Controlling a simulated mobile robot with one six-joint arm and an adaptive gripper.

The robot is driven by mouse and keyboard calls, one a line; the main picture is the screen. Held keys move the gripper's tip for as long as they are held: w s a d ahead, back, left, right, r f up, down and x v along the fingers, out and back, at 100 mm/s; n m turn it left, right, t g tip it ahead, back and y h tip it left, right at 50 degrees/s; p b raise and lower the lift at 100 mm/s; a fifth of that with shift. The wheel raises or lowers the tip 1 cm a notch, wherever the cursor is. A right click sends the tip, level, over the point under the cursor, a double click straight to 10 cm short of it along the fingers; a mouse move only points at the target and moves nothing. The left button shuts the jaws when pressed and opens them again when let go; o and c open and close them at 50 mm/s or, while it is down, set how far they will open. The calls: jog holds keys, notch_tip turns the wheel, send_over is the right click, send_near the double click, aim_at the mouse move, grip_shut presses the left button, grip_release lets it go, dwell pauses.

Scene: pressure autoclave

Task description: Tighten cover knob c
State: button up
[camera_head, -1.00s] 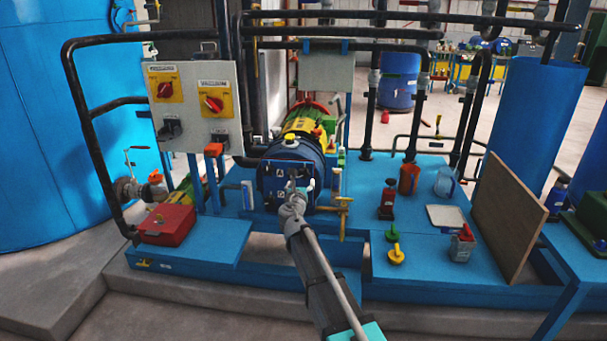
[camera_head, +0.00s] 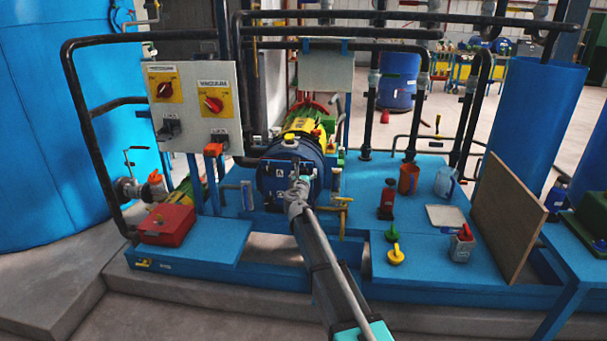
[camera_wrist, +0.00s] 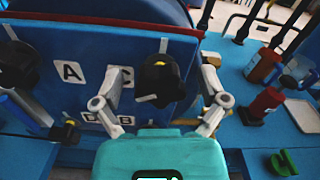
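A black knob (camera_wrist: 160,82), just right of label C (camera_wrist: 120,76), stands out from the cover. My gripper (camera_wrist: 162,74) is open, with one finger on each side of this knob. I cannot tell whether either finger touches it. The left finger partly covers label C. In the head view, my gripper (camera_head: 299,184) is at the cover front and hides the knob.
Another black knob (camera_wrist: 18,66) is left of label A, and a lower one (camera_wrist: 66,130) is at bottom left. A brass valve (camera_head: 342,203) is right of the cover.

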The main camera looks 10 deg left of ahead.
jog(key=c, duration=1.1)
jog(key=shift+m, duration=0.5)
jog(key=m, duration=0.4)
jog(key=shift+m, duration=0.3)
jog(key=m, duration=0.6)
jog(key=shift+d, duration=0.1)
jog(key=m, duration=0.6)
jog(key=shift+f+m, duration=0.1)
jog(key=shift+m, duration=0.3)
jog(key=m, duration=0.5)
jog(key=shift+m, duration=0.3)
